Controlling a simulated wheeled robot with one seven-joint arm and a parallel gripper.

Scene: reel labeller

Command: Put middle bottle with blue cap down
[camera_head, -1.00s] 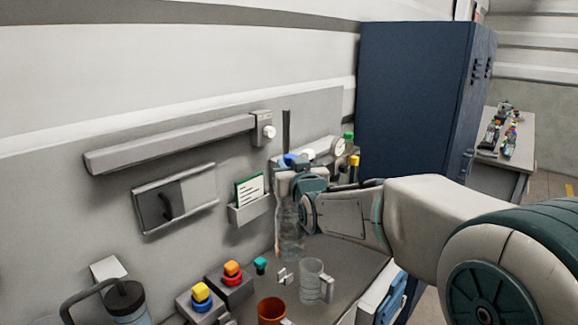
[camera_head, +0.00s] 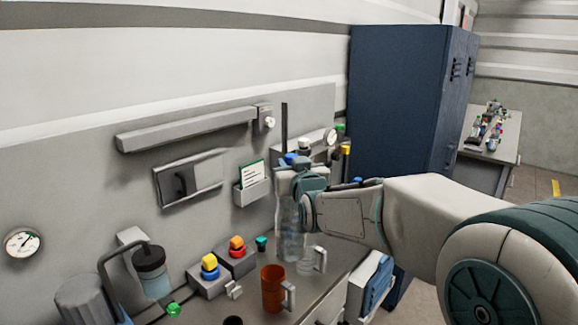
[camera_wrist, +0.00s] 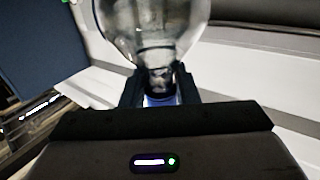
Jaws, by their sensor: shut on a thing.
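A clear bottle (camera_head: 291,226) hangs upright below my gripper (camera_head: 299,170) in the head view. My gripper is shut on it at the neck, near the cap. In the wrist view the clear bottle body (camera_wrist: 152,25) fills the top, and a blue cap (camera_wrist: 160,100) shows between the fingers of my gripper (camera_wrist: 158,92). The bottle is over the back part of the grey worktop (camera_head: 330,262). I cannot tell whether its base touches the worktop.
Button boxes (camera_head: 240,262) stand to the left. A card holder (camera_head: 252,190) is on the wall. More bottles stand behind my gripper. A blue cabinet (camera_head: 395,110) stands beyond.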

